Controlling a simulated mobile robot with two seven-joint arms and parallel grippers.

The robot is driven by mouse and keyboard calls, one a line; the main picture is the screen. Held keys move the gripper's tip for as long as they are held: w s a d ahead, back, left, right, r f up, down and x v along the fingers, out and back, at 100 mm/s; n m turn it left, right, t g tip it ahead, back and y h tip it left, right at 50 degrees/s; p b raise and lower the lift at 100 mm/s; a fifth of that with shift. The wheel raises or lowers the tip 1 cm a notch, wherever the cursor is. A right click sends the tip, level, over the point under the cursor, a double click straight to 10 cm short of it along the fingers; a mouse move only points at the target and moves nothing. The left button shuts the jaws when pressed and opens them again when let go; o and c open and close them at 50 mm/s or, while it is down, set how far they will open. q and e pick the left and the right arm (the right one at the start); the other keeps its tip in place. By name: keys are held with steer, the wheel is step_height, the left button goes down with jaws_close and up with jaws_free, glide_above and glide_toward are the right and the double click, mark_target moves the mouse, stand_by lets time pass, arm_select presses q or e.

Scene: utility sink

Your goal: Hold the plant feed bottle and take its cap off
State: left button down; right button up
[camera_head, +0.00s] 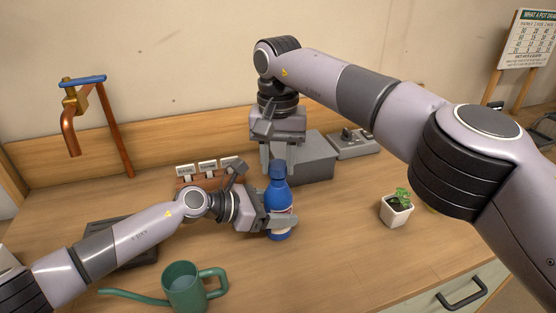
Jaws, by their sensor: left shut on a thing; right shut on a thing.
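The plant feed bottle (279,196) is blue with a label low on its body. It stands upright near the middle of the wooden counter. My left gripper (281,219) reaches in from the left and is shut around the bottle's lower body. The blue cap (277,169) is at the top of the bottle. My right gripper (278,168) points straight down from above, shut on the cap with a finger on each side. The cap appears to be on the bottle's neck; I cannot see whether it is loose.
A green watering can (184,288) stands at the front left. A small potted plant (397,208) is to the right. A grey box (313,160) and labelled markers (207,168) stand behind the bottle. A copper tap (72,130) rises at the back left. The counter at front right is clear.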

mark_target(278, 164)
steer(key=shift+r, duration=2)
arm_select(q)
jaws_free()
